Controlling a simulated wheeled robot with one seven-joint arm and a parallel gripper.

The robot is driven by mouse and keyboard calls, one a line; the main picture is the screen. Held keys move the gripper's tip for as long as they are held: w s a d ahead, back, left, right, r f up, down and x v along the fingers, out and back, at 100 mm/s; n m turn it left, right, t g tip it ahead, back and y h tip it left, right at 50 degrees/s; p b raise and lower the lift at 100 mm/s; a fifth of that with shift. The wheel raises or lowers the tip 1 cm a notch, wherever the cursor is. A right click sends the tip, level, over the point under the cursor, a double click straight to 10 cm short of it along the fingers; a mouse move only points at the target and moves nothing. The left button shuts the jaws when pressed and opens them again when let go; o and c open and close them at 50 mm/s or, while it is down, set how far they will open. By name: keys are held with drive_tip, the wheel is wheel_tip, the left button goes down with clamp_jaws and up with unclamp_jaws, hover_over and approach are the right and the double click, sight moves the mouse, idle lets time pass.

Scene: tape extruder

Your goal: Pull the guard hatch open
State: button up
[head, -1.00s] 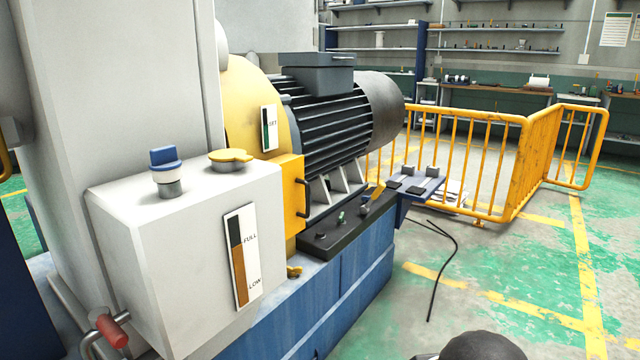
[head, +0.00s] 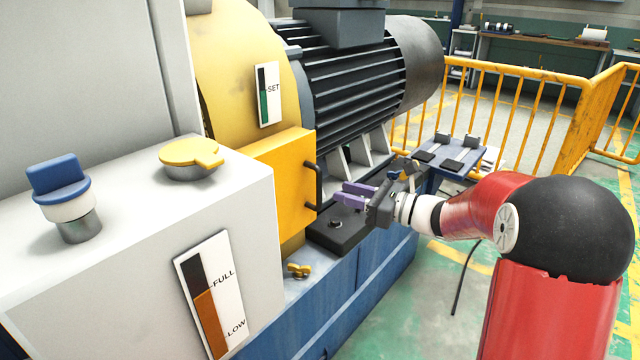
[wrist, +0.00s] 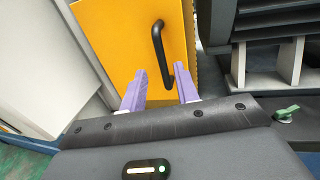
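The guard hatch (head: 282,185) is a yellow box-like door on the yellow guard, and it looks closed. Its black bar handle (head: 316,187) stands upright near the right edge of its face. In the wrist view the hatch (wrist: 125,42) fills the upper middle, with the handle (wrist: 158,52) ahead and slightly left of the right finger's line. My gripper (head: 347,192) has two purple fingers, spread apart and empty, to the right of and a little below the handle. In the wrist view my gripper (wrist: 160,75) points at the hatch, with the fingertips short of the handle.
A grey box with a level gauge (head: 212,295), a blue-topped knob (head: 62,195) and a yellow cap (head: 190,155) stands at left. The finned motor (head: 350,85) is behind. A dark tray (head: 345,235) lies under my gripper. Yellow railing (head: 530,110) stands at right.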

hover_over(320, 213)
drive_tip(key=shift+w, duration=0.35)
clamp_jaws()
